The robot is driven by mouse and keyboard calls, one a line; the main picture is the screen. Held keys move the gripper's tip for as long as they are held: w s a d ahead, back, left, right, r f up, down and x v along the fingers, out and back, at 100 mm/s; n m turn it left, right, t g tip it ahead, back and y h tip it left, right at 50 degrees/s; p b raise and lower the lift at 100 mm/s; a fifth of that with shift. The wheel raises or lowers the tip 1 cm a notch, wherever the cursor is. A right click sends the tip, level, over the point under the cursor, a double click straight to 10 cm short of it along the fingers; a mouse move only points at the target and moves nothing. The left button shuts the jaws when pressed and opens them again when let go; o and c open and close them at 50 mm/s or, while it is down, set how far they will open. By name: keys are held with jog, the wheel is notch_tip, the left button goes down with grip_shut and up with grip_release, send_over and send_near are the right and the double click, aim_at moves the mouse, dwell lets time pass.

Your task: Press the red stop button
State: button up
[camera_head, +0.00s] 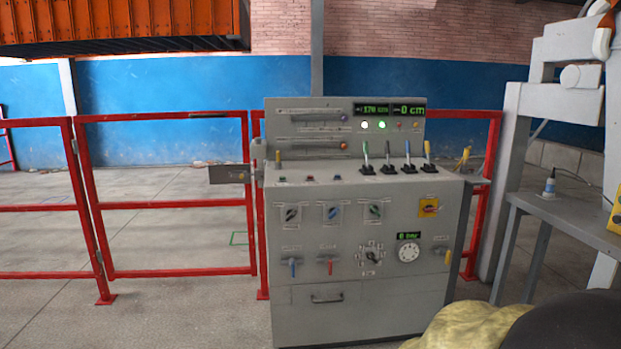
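A grey control console (350,308) stands in the middle of the view. On its sloping desk is a row of small buttons: a greenish one (282,180), a red one (310,179) and a dark reddish one (338,178). Their labels are too small to read, so I cannot tell which is the stop button. A yellow plate with a red-orange knob (428,207) is on the upper right of the front panel. My gripper is not in view, and nothing is seen touching the console.
Several coloured levers (408,158) rise from the desk's right half, near the buttons. Red railings (165,273) stand behind and left. A grey side table (560,212) is at right. A yellowish lumpy thing (465,328) lies at the bottom right. The floor at left front is clear.

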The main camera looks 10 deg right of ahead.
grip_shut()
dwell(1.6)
